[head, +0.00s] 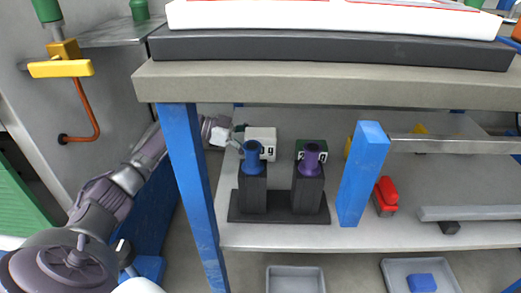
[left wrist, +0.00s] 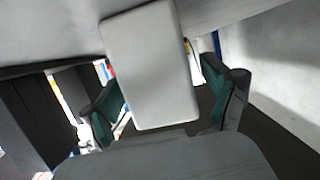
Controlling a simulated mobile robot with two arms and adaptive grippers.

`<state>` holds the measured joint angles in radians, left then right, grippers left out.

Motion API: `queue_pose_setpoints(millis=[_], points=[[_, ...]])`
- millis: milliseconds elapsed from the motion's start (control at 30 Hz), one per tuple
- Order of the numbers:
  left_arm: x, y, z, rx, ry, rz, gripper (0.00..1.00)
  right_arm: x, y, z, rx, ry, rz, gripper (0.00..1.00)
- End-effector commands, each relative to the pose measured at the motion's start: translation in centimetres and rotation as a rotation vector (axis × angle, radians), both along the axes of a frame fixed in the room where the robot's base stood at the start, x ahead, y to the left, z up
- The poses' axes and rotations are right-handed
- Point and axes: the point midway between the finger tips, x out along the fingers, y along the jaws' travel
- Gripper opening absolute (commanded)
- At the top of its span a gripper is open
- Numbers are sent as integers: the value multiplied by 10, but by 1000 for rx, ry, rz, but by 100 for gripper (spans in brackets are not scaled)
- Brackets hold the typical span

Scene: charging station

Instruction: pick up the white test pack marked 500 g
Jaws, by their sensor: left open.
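The white test pack (head: 261,136) stands on the shelf under the worktop, behind a blue spool-like part. Only the end of its marking shows, so I cannot read the full number. My left gripper (head: 237,138) reaches in from the left and is just at the pack's left side. In the left wrist view a blank, pale face of the white pack (left wrist: 150,65) lies between the two open green-padded fingers of the left gripper (left wrist: 160,90). Gaps show on both sides; I cannot tell whether any finger touches. My right gripper is not in view.
A black stand (head: 279,216) in front bears the blue part (head: 253,158) and a purple part (head: 311,160). A green-topped pack (head: 313,147) stands right of the white pack. Blue posts (head: 192,190) and the thick worktop (head: 330,85) bound the opening. A red object (head: 386,193) lies farther right.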

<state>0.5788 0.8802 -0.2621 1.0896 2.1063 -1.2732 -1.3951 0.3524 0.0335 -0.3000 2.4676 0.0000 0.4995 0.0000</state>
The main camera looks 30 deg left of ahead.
Motion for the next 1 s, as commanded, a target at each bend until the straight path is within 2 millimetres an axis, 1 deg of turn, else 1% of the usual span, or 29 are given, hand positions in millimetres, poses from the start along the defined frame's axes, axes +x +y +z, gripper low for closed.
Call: queue_pose_setpoints(millis=[33,133,400,867,900,1000], points=[[4,-6,-6,1,-1,-2,86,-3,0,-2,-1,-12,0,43],[9,-14,-7,0,-1,0,86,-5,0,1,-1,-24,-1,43],[10,-16,-6,0,1,1,86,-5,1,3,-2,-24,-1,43],[9,-15,-6,1,1,1,10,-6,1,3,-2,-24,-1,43],[9,-15,-6,1,1,1,3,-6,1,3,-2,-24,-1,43],[10,-15,-4,-2,-3,2,2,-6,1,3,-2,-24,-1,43]])
